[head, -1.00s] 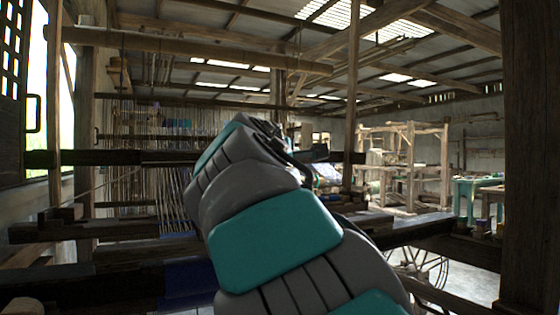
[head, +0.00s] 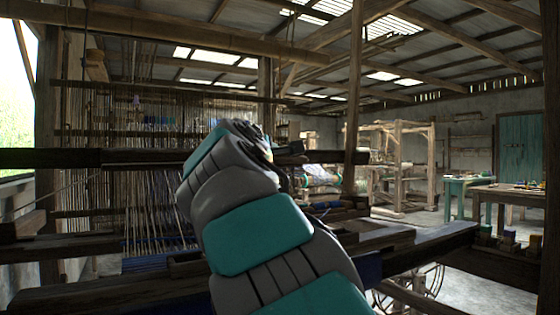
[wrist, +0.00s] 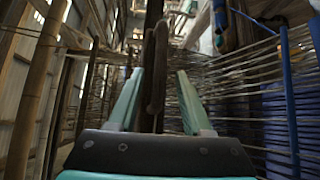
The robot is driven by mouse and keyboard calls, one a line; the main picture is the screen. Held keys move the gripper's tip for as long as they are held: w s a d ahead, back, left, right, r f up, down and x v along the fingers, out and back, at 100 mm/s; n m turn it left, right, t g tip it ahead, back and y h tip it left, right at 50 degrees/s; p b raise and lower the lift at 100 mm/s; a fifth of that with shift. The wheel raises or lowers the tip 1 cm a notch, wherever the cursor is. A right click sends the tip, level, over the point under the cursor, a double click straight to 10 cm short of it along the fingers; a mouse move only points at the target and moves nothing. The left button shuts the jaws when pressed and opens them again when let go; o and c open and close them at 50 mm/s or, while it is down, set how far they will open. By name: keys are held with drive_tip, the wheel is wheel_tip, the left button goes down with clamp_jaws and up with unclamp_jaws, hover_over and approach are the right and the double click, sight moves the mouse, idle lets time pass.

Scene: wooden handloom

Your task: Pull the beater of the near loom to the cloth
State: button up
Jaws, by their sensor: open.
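The near loom's dark wooden crossbar, which looks like the beater (head: 135,159), runs level across the head view in front of the hanging threads. Its right part comes out beyond my arm. My gripper (wrist: 158,80) shows in the wrist view with two teal fingers spread apart. A dark bar (wrist: 157,62) stands upright in that view, in line with the gap between the fingers. I cannot tell whether it lies between them or just beyond; no finger is seen closed on it. In the head view my arm hides most of the gripper. The cloth is not clearly seen.
Lower loom beams (head: 80,246) cross in front of me. Pale warp threads (wrist: 235,85) run beside the gripper. A roof post (head: 353,100) stands right of my arm. Another loom (head: 400,165), a green table (head: 455,186) and a spoked wheel (head: 412,288) are to the right.

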sight(279, 161)
drive_tip(key=shift+x, duration=1.95)
clamp_jaws()
